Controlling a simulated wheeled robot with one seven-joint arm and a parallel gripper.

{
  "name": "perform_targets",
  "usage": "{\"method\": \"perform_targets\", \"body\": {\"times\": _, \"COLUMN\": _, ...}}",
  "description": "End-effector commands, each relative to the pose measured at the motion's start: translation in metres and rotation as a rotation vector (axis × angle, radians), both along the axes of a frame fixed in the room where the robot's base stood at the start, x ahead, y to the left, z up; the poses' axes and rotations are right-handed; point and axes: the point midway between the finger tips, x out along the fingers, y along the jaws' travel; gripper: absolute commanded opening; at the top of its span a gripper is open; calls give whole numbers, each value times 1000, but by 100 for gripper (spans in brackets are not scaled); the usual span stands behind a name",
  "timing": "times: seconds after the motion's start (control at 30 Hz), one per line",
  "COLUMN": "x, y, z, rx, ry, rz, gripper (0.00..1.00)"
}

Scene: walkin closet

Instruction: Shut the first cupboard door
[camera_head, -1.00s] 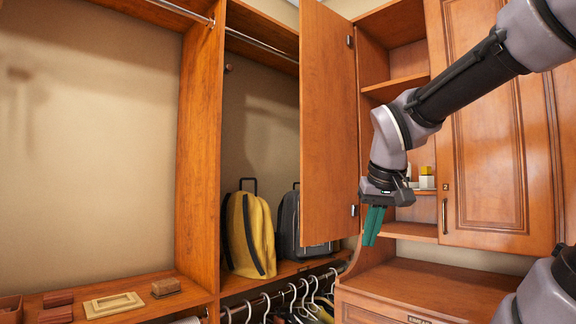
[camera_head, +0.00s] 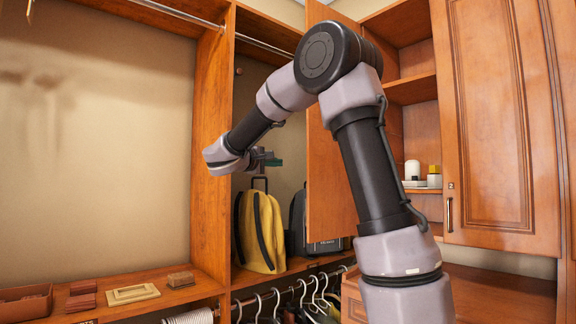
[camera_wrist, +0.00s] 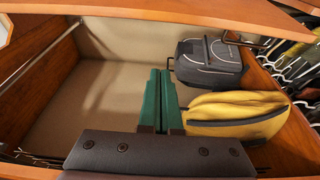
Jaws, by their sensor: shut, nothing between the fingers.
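The open cupboard door (camera_head: 326,195) is a tall wooden panel, swung outward at the left of a shelved cupboard. My arm crosses in front of it and hides much of its upper part and right side. My gripper (camera_head: 273,162), with green fingers, is left of the door, in front of the hanging bay and above the yellow bag. In the wrist view the green fingers (camera_wrist: 161,102) are together, with nothing between them. A wooden panel (camera_wrist: 200,12) runs along the top there; I cannot tell whether it is the door.
A yellow bag (camera_head: 259,232) and a black bag (camera_head: 298,222) stand on the shelf beyond the gripper. Hangers (camera_head: 300,295) hang below. A closed door (camera_head: 500,130) is on the right. A tray (camera_head: 133,294) lies on the left shelf.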

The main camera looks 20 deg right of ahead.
Motion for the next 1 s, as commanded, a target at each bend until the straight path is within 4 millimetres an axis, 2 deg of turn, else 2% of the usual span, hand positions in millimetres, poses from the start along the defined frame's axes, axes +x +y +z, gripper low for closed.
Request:
{"method": "perform_targets", "body": {"times": 0.43, "x": 51, "y": -76, "z": -1, "rx": 2, "ry": 3, "rz": -5, "gripper": 0}}
{"method": "perform_targets", "body": {"times": 0.47, "x": 50, "y": -79, "z": 0, "rx": 3, "ry": 1, "rz": -4, "gripper": 0}}
{"method": "perform_targets", "body": {"times": 0.5, "x": 40, "y": -79, "z": 0, "rx": 4, "ry": 1, "rz": -1, "gripper": 0}}
{"method": "perform_targets", "body": {"times": 0.6, "x": 26, "y": -82, "z": 1, "rx": 3, "ry": 1, "rz": -1, "gripper": 0}}
{"method": "perform_targets", "body": {"times": 0.7, "x": 18, "y": -84, "z": 0, "rx": 2, "ry": 3, "rz": -1, "gripper": 0}}
{"method": "perform_targets", "body": {"times": 1.0, "x": 12, "y": -86, "z": 0, "rx": 2, "ry": 2, "rz": -1, "gripper": 0}}
